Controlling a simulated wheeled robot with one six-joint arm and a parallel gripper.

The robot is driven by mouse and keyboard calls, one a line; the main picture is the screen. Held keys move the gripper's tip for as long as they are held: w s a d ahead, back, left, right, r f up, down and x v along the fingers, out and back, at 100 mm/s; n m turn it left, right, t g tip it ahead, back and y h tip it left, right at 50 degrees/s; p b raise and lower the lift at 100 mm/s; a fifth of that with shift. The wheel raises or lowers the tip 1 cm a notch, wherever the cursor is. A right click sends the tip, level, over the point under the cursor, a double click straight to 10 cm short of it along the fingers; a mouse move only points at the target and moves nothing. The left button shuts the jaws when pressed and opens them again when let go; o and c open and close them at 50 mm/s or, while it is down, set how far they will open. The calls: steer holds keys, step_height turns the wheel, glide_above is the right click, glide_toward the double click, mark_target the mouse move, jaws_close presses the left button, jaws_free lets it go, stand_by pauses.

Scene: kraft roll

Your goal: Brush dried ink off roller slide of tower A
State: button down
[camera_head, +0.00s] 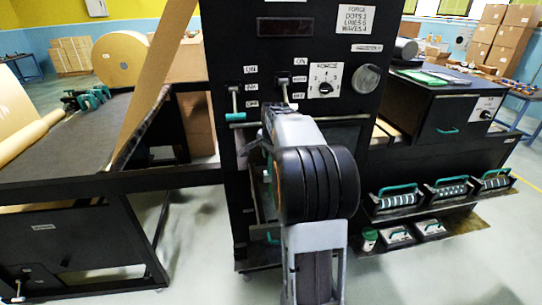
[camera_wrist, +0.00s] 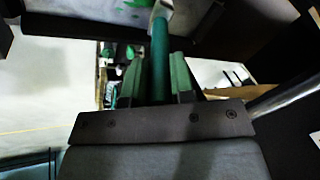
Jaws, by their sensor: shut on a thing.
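In the wrist view my gripper (camera_wrist: 157,75) has its two green fingers closed around the dark teal handle of a brush (camera_wrist: 160,42). The brush points away from me, and its pale head end is at the top edge; its bristles are not clear. A light grey surface with green smears (camera_wrist: 100,12) lies just beyond the brush, at the top. I cannot tell whether the brush touches it. In the head view the black tower (camera_head: 300,55) stands straight ahead. My arm covers its lower middle opening, and hides the gripper, the brush and most of the slide.
The tower front carries levers, a dial (camera_head: 325,81) and a round knob (camera_head: 366,78). At right, a low rack holds several patterned rollers (camera_head: 446,191) with teal handles. A dark table (camera_head: 70,140) with a paper roll (camera_head: 121,59) behind is at left. Floor is clear at lower right.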

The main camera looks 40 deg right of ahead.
steer(key=shift+f+b, duration=0.5)
steer(key=shift+f, duration=0.25)
